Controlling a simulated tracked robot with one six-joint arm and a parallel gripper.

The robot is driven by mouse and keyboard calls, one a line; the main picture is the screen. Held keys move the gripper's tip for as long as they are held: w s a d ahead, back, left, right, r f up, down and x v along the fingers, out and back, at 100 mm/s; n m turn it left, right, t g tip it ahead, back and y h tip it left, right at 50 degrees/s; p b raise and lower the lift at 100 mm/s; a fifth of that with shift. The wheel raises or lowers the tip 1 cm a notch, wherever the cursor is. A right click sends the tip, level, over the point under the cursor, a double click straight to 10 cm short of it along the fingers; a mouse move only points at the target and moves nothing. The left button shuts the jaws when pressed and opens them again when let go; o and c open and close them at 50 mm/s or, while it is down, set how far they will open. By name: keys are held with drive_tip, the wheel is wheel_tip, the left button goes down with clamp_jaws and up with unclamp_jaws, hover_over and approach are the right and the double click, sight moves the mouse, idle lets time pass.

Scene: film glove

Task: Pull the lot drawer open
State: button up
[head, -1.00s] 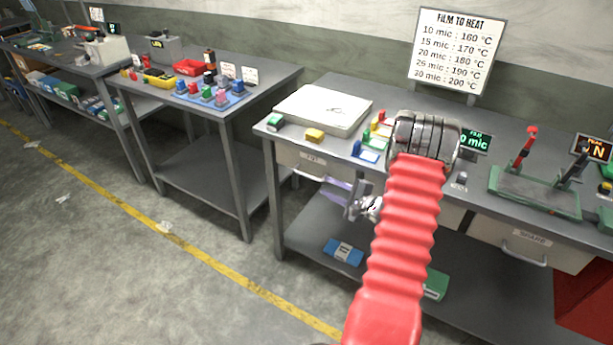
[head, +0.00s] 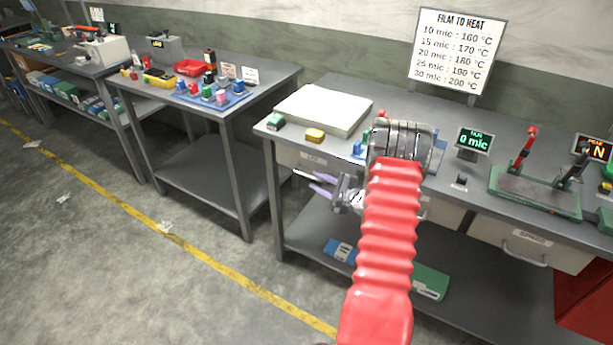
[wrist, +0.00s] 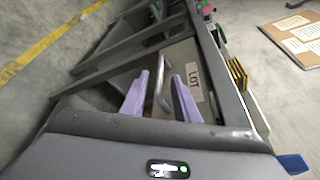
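The lot drawer (head: 290,156) is a pale front under the top of the middle-right bench, and it looks shut. In the wrist view its front (wrist: 181,55) carries a LOT label (wrist: 195,82) and a grey bar handle (wrist: 161,88). My gripper (head: 315,182) is in front of the drawer at handle height, with its two lilac fingers pointing at it. In the wrist view my gripper (wrist: 160,93) is open, with the handle showing between the fingers. I cannot tell whether either finger touches it. My red arm hides part of the bench front.
A pale slab (head: 322,108), a yellow block (head: 315,135) and a green-topped block (head: 275,121) sit on the bench above the drawer. A spare drawer (head: 528,243) is farther right. A bench leg (head: 273,205) stands left of my gripper.

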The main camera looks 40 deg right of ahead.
sight(306, 175)
drive_tip(key=x, duration=0.7)
drive_tip(key=shift+c, duration=0.5)
clamp_jaws()
drive_tip(key=shift+f, duration=0.1)
